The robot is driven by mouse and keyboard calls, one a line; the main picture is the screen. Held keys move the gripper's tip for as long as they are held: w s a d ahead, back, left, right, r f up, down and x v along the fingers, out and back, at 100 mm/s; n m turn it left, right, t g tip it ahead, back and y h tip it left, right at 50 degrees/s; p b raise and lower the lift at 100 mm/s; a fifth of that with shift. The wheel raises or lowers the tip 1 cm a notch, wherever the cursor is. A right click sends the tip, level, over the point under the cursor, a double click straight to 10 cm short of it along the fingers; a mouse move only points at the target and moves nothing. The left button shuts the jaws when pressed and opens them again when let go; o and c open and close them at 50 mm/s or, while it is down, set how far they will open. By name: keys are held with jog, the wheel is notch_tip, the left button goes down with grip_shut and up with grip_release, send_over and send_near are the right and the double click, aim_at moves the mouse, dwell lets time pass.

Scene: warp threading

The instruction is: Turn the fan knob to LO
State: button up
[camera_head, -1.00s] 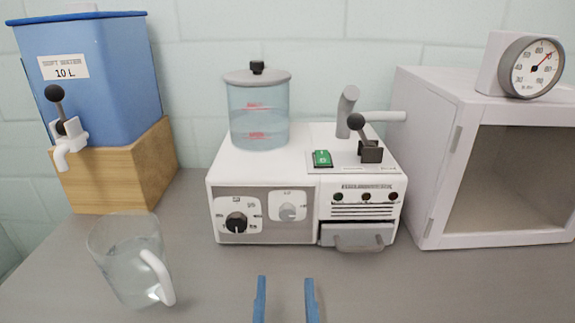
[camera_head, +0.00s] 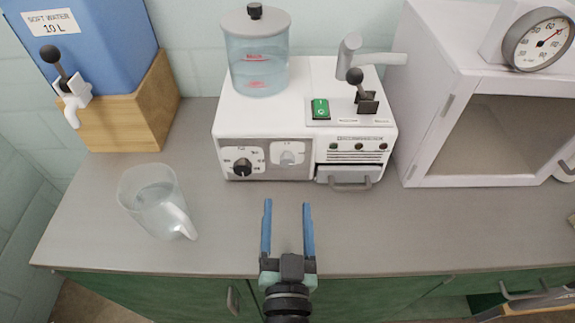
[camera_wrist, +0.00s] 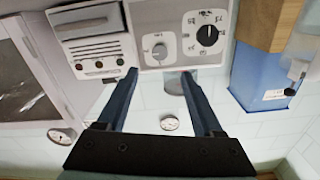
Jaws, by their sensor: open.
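The white machine (camera_head: 229,117) stands on the counter and has two knobs on its front. The black knob (camera_head: 243,168) is on the left dial plate and the grey knob (camera_head: 288,158) is on the right one. The lettering is too small to tell for sure which is the fan knob or its setting. My gripper (camera_head: 287,204) is open and empty, over the counter in front of the machine, apart from both knobs. In the wrist view, which is upside down, the grey knob (camera_wrist: 159,50) shows beyond the gap between the fingers (camera_wrist: 159,73), with the black knob (camera_wrist: 207,35) to its right.
A glass jug (camera_head: 150,205) stands at left on the grey counter (camera_head: 100,220). A blue water tank (camera_head: 105,45) with a tap sits on a wooden block (camera_head: 125,120) behind it. A white cabinet (camera_head: 440,120) with a gauge (camera_head: 538,38) stands at right. The counter before the machine is clear.

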aim_at(287, 164)
jog(key=w, duration=0.9)
jog(key=shift+w+p, duration=0.3)
grip_shut()
